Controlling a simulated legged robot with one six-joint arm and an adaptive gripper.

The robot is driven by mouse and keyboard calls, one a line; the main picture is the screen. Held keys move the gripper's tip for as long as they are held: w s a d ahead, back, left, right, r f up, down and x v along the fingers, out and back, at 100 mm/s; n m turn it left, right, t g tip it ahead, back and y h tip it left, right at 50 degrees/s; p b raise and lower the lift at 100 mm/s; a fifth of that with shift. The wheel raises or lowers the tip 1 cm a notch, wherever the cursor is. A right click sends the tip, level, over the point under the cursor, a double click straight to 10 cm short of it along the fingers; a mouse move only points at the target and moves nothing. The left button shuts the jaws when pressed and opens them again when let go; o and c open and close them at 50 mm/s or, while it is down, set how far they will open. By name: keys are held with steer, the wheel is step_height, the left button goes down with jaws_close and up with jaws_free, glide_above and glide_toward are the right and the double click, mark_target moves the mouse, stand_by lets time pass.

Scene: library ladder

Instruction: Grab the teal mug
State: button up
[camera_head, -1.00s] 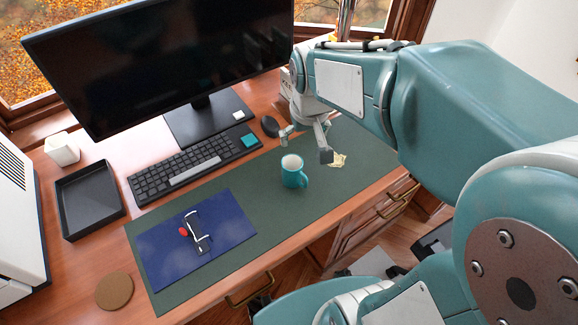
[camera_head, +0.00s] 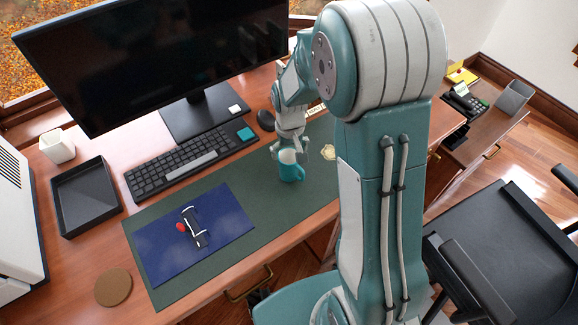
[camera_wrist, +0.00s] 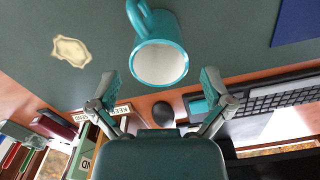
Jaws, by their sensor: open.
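The teal mug (camera_head: 291,168) stands upright on the green desk mat (camera_head: 262,205), with its handle toward the right in the head view. In the wrist view the mug (camera_wrist: 160,47) shows its pale inside, with its handle at the upper left. The gripper is open and nothing is between the fingers.
A blue folder (camera_head: 165,256) with a small black item and a red spot lies on the mat. A keyboard (camera_head: 180,160), a mouse (camera_head: 266,120) and a monitor (camera_head: 150,60) are behind. A pale crumpled piece (camera_head: 328,152) lies right of the mug. A black chair (camera_head: 500,250) stands at right.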

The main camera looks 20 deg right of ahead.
mark_target(289, 161)
steer(key=f, duration=0.5)
steer(key=shift+w, duration=0.2)
steer(key=c, duration=1.1)
